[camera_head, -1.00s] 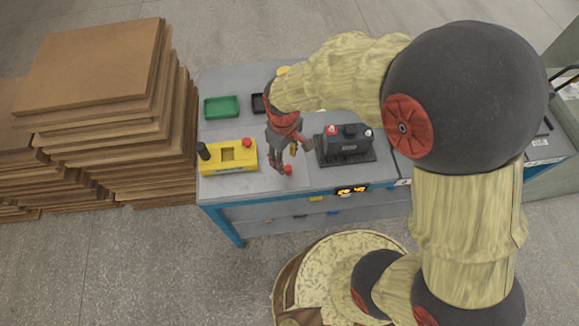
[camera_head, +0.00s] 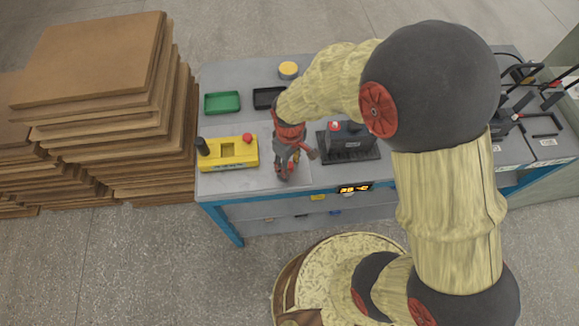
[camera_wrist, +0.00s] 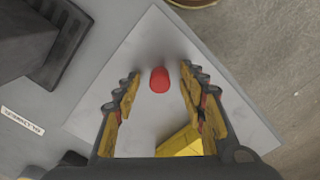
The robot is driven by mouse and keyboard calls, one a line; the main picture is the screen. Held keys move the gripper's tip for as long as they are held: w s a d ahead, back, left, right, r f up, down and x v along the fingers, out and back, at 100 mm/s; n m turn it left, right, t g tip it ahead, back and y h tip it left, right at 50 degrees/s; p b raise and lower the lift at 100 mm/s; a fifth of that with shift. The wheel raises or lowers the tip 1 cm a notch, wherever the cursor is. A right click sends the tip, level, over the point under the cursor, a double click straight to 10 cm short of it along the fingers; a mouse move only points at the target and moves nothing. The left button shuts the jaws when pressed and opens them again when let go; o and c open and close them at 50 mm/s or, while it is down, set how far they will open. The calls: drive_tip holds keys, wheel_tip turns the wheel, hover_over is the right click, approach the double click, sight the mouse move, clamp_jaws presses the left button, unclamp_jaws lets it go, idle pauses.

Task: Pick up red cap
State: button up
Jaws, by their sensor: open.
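The red cap (camera_wrist: 159,80) stands on a pale mat (camera_wrist: 160,30) in the wrist view, centred between my open fingers and a little beyond their tips. My gripper (camera_wrist: 160,85) is open and empty, with one finger on each side of the cap. In the head view my gripper (camera_head: 288,174) points down over the front of the bench, and the loose cap is hidden behind it. Another red cap (camera_head: 248,138) sits on the yellow block (camera_head: 228,160) to the left. A dark battery (camera_head: 347,140) with a red cap (camera_head: 335,127) stands to the right.
A green tray (camera_head: 222,103) and a black tray (camera_head: 266,98) lie behind on the grey bench (camera_head: 240,75). A yellow round item (camera_head: 288,70) is at the back. Brown boards (camera_head: 95,60) are stacked left of the bench. The dark tray under the battery is close on the right.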

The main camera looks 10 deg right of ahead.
drive_tip(key=shift+r, duration=0.1)
drive_tip(key=shift+c, duration=0.2)
drive_tip(key=c, duration=0.8)
drive_tip(key=shift+r, duration=0.1)
